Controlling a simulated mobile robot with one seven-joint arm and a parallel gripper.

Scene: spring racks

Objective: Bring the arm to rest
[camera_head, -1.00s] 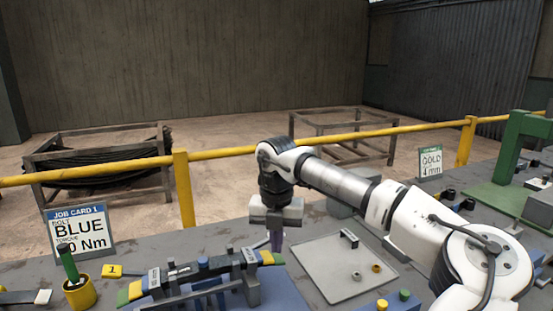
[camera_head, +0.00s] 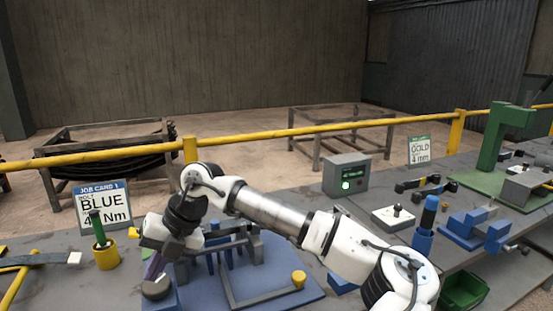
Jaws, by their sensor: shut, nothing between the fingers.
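My white and grey arm (camera_head: 275,213) reaches in from the lower right to the left part of the bench. My gripper (camera_head: 152,268) points down at the left edge of the blue fixture plate (camera_head: 275,268). It is shut and empty, just above a dark round knob (camera_head: 156,288); I cannot tell whether they touch. The wrist hides part of the rack behind it.
A yellow cup (camera_head: 106,257) with a green-handled tool and the BLUE job card (camera_head: 103,207) stand left. A grey box with a green light (camera_head: 346,175), a blue tool holder (camera_head: 423,240) and a green press (camera_head: 497,145) stand right. A yellow rail (camera_head: 260,140) runs behind.

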